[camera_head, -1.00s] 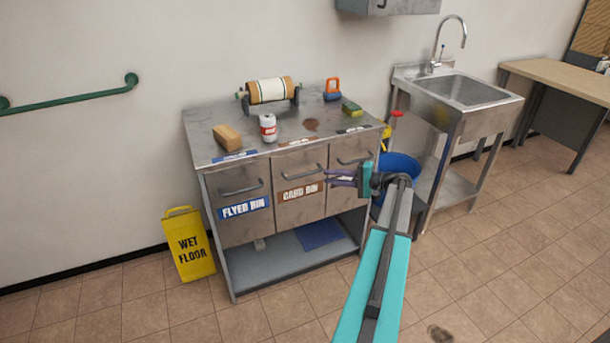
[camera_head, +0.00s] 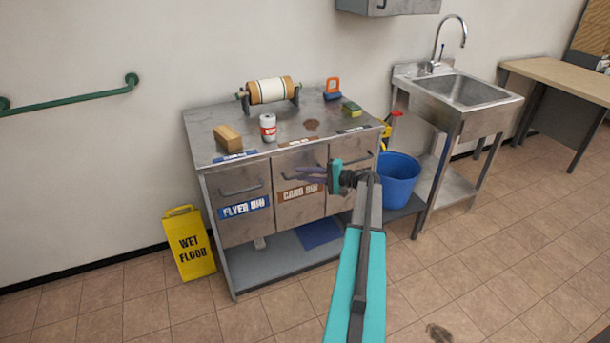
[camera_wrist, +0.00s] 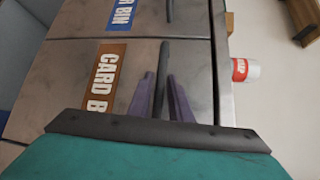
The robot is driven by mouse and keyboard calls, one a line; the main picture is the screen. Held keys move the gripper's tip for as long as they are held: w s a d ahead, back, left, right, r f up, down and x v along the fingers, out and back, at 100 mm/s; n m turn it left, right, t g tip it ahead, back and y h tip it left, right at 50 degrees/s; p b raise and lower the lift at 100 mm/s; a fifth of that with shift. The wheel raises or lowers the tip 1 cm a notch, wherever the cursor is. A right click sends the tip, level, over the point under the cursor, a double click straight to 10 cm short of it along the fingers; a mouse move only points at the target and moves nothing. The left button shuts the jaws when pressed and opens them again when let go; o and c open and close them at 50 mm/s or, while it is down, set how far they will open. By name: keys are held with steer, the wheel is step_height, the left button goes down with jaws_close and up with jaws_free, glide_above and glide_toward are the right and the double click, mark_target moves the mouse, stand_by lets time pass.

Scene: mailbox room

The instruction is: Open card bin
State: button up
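The card bin is the middle drawer front (camera_head: 300,163) of a metal cabinet, with a brown "CARD BIN" label (camera_head: 299,193). It looks closed, flush with the drawers beside it. My gripper (camera_head: 303,174) is in front of it at handle height. In the wrist view, the card bin's dark bar handle (camera_wrist: 164,60) lies between my two purple fingers (camera_wrist: 161,80). The fingers are apart, one on each side of the bar, with small gaps showing. In the head view the fingers partly hide the handle.
The flyer bin drawer (camera_head: 243,190) is to the left, and another drawer (camera_head: 345,150) is to the right, partly behind my arm. A blue bucket (camera_head: 398,180) stands right of the cabinet. A yellow wet-floor sign (camera_head: 189,245) stands left. The floor in front is mostly clear.

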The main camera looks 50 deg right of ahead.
jaws_close()
